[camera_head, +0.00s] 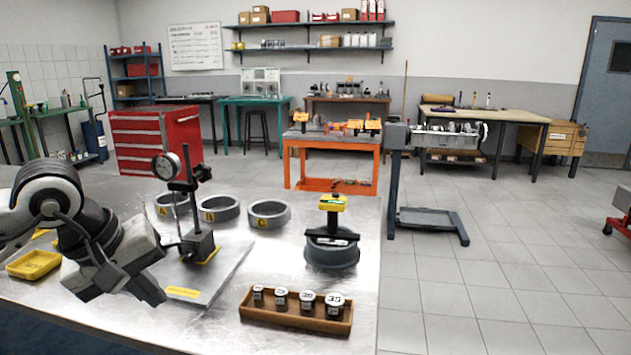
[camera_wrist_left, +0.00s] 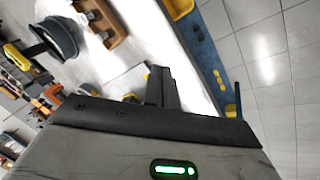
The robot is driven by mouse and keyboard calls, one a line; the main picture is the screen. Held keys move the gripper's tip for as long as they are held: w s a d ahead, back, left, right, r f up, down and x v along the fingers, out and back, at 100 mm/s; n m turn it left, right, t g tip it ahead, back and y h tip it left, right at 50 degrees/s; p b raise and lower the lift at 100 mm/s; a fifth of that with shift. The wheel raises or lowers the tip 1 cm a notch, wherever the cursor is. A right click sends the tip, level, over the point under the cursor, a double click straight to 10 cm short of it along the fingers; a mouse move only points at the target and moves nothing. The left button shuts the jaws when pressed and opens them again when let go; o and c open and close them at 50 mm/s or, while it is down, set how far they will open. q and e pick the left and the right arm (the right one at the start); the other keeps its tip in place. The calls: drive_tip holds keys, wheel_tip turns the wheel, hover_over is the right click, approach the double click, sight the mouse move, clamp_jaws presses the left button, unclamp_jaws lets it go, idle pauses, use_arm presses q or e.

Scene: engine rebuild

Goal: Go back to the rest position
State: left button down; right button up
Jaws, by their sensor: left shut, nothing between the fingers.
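My left gripper (camera_head: 148,292) comes in from the left over the metal workbench (camera_head: 330,262). It is shut and empty, in front of the dial gauge stand (camera_head: 198,242) and its grey base plate. In the left wrist view the closed fingers (camera_wrist_left: 162,86) show with nothing between them. Whether the fingertips touch the bench cannot be told. My right gripper is not in view.
A yellow tray (camera_head: 34,264) sits left of the gripper. Rings (camera_head: 220,208) lie behind the gauge stand. A dark cylinder with a yellow-topped piece (camera_head: 332,250) and a wooden block with labelled weights (camera_head: 296,308) stand to the right.

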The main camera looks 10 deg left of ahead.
use_arm(q)
drive_tip(key=s+d+r+n+g+h, duration=0.1)
drive_tip(key=s+d+n+h, duration=0.1)
drive_tip(key=d+h, duration=0.5)
drive_tip(key=s+d+r+n+h, duration=0.1)
drive_tip(key=s+d+n+h, duration=0.15)
drive_tip(key=d, duration=0.95)
drive_tip(key=d+r+n+t+h, duration=0.3)
drive_tip(key=r+n+h, duration=0.3)
drive_tip(key=n+h, duration=0.15)
drive_tip(key=w+a+f+n+t+y, duration=0.3)
drive_tip(key=a+n+t+y, duration=0.4)
drive_tip(key=n, duration=1)
drive_tip(key=w+a+f+n+t+y, duration=0.4)
drive_tip(key=n+t+y, duration=0.45)
drive_tip(key=n, duration=0.85)
drive_tip(key=s+a+f+n+g+y, duration=0.2)
drive_tip(key=f+n+g, duration=0.2)
drive_tip(key=f, duration=0.2)
drive_tip(key=s+a+f+n+g+y, duration=0.3)
drive_tip(key=f+n, duration=0.2)
drive_tip(key=s+d+f+n+g+h, duration=0.1)
drive_tip(key=s+d+f+n+g, duration=0.1)
drive_tip(key=s+f+n+g, duration=1.05)
drive_tip(key=w+d+f+m+t+h, duration=0.1)
drive_tip(key=d+f+m+t+h, duration=0.2)
drive_tip(key=d+f+m+t, duration=0.2)
drive_tip(key=shift+w+d+f+t, duration=0.15)
drive_tip(key=shift+d+f+t, duration=0.2)
drive_tip(key=shift+f+t, duration=1)
